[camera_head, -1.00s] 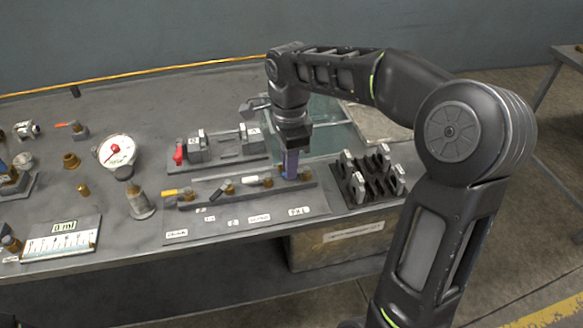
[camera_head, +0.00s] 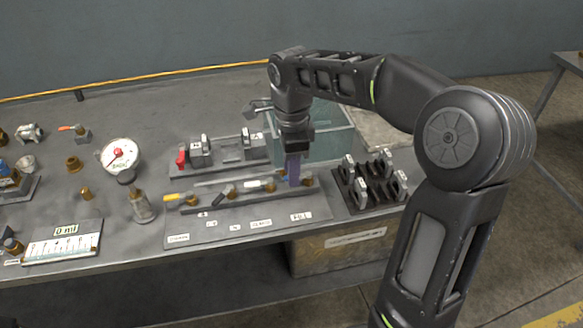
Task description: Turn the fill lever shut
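A valve strip (camera_head: 238,198) with several small levers lies along the front of the bench. Its label plate (camera_head: 215,228) has a tag reading FILL (camera_head: 301,216) at the right end. My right gripper (camera_head: 293,178) points down at the strip's right end, above that tag. A purple upright piece (camera_head: 293,166) shows directly below the gripper body; I cannot tell whether it is the lever handle or the fingers. The fill lever is mostly hidden there, and the finger gap cannot be seen. A yellow-handled lever (camera_head: 177,197) is at the left end. My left gripper is not in view.
A glass tank (camera_head: 325,133) stands behind my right gripper. A black rack (camera_head: 362,196) with upright pieces is close on the right. A clamp fixture with a red knob (camera_head: 182,158) is behind the strip. A gauge (camera_head: 119,154) and a 0 ml display (camera_head: 65,230) are left.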

